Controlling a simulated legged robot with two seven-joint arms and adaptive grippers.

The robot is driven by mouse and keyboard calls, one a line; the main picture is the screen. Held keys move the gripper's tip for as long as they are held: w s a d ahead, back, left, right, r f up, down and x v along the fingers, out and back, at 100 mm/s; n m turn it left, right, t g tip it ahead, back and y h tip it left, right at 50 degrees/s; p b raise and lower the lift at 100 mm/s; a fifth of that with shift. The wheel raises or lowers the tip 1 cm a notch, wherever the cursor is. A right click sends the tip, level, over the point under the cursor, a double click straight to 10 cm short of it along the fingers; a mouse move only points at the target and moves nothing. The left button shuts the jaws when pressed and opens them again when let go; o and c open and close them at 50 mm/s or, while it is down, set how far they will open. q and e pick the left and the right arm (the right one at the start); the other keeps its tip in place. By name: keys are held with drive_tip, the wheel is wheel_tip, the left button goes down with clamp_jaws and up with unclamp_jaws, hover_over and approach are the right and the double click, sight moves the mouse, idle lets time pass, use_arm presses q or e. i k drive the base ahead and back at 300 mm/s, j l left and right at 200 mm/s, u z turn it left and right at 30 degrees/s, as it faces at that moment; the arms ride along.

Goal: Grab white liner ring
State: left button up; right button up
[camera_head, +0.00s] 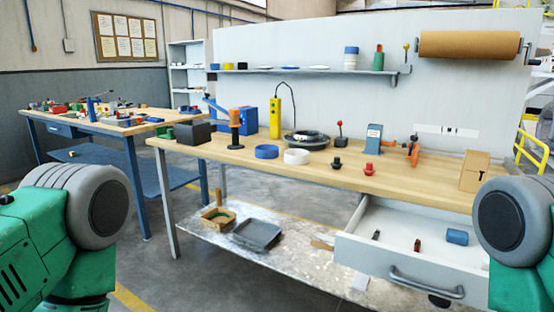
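The white liner ring (297,156) lies flat on the wooden workbench, near its front edge. A blue ring (266,152) lies just left of it, and a dark round coil or turntable (307,140) sits right behind it. My green and grey arm parts show at the left and right picture edges, well short of the bench. Neither gripper is in view. Nothing touches the white ring from above.
The workbench (215,152) also bears an orange-topped tool (236,127), a yellow control box (275,118) and small black and red knobbed pieces. An open drawer (400,262) juts out at the front right. A wall shelf (310,72) runs behind.

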sight(297, 157)
drive_tip(key=u, duration=0.45)
drive_tip(key=i+u, duration=0.1)
drive_tip(key=u, duration=0.8)
drive_tip(key=i+u, duration=0.1)
drive_tip(key=u, duration=0.35)
drive_tip(key=l+u, duration=0.1)
drive_tip(key=u, duration=0.35)
drive_tip(key=l+u, duration=0.1)
drive_tip(key=u, duration=0.35)
drive_tip(key=i+l+u, duration=0.1)
drive_tip(key=l+u, duration=0.25)
drive_tip(key=i+l+u, duration=0.1)
drive_tip(key=l+u, duration=0.25)
drive_tip(key=l+z, duration=0.4)
drive_tip(key=i+l+z, duration=0.15)
drive_tip(key=l+z, duration=0.3)
drive_tip(key=l, duration=0.15)
